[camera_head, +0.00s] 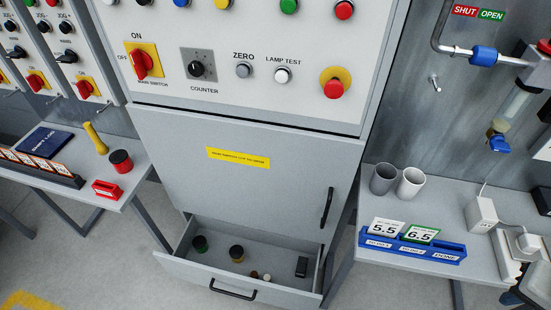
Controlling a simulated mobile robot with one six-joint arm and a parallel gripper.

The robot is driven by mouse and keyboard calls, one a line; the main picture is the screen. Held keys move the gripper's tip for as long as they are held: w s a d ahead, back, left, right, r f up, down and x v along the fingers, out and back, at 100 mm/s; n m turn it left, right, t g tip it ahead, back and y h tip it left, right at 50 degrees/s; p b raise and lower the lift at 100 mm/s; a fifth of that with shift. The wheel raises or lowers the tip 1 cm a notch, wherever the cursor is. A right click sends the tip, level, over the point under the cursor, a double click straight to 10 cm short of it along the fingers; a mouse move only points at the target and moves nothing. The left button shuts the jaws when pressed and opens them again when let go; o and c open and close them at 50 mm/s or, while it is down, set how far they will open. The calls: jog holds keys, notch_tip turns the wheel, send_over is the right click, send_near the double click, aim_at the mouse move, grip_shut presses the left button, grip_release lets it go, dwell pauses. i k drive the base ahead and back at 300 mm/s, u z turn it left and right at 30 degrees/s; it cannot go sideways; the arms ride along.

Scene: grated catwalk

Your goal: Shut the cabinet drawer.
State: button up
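The cabinet drawer (262,291) is at the bottom of the grey cabinet (185,165) and is pulled open toward me. Its front panel carries a black bar handle (233,289) left of the middle. My gripper is not in view.
A left table (125,190) holds a dark blue book, a yellow object, a red-black jar and a red block. A right table (375,275) holds two cups (397,180), a blue card rack (413,249) and white plugs. Floor shows at lower left.

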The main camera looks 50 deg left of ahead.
aim_at(277, 256)
jog(key=u, duration=1.55)
jog(key=k, duration=0.1)
jog(key=u, duration=2.6)
jog(key=k, duration=1.15)
jog(key=z, duration=1)
jog(key=i, duration=1)
jog(key=u, duration=0.05)
